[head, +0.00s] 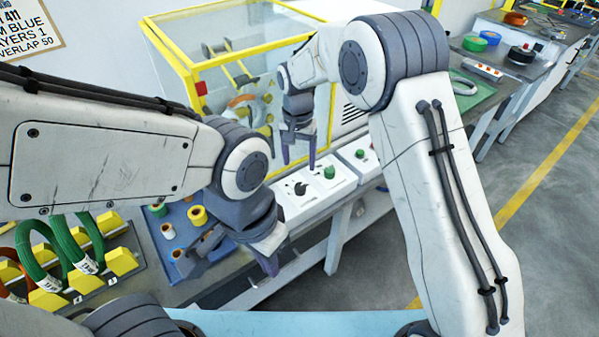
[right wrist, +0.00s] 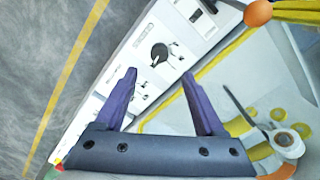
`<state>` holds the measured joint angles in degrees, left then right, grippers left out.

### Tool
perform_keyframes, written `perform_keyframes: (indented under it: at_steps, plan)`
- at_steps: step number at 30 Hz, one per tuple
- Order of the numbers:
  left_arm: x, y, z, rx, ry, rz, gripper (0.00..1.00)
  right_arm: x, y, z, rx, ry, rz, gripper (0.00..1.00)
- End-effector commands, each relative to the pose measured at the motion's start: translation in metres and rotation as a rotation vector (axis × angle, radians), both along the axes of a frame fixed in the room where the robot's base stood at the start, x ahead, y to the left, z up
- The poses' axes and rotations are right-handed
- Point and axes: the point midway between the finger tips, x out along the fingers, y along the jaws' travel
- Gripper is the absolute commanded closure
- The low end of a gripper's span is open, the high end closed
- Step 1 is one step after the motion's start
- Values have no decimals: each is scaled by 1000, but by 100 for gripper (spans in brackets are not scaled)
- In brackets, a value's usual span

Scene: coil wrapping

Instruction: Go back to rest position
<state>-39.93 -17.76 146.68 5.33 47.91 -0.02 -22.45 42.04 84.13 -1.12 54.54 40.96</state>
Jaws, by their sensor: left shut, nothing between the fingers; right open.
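My right gripper (head: 299,150) is open and empty in the head view, in front of the yellow-framed machine (head: 172,48) and above its white control panel (head: 310,198). Its two purple fingers are spread apart in the right wrist view (right wrist: 160,90), with the panel's black knob (right wrist: 159,53) beyond them. My left gripper (head: 268,262) is shut and empty, pointing down at the front edge of the bench. Part of the left gripper and the bench behind it is hidden by my own arm.
A blue tray (head: 155,236) with tape rolls, including a yellow one (head: 198,214), lies left of the left gripper. Green coils (head: 65,240) sit on yellow holders (head: 120,261) at the left. A side bench (head: 520,75) stands at the back right. Grey floor (head: 540,240) is clear at right.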

Motion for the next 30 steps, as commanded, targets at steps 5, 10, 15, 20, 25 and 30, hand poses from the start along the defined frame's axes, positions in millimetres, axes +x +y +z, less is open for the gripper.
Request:
perform_keyframes:
  at_steps: [5, 10, 15, 20, 25, 30]
  plan:
    - [0, 0, -1, 0, 0, 0, 100, 0, 0, 9, 0, 0, 0, 28]
    - [0, 0, -1, 0, 0, 0, 100, 0, 0, 10, 0, 1, 0, 28]
    - [0, 0, -1, 0, 0, 0, 100, 0, 0, 10, 0, 0, 0, 28]
    - [0, 0, -1, 0, 0, 0, 100, -4, 1, 13, 2, 0, 12, 28]
    - [0, 0, -1, 0, 0, 0, 100, -45, 9, 45, 18, -7, 141, 28]
    - [0, 0, -1, 0, 0, 0, 100, -130, 9, 85, 46, -15, 389, 28]
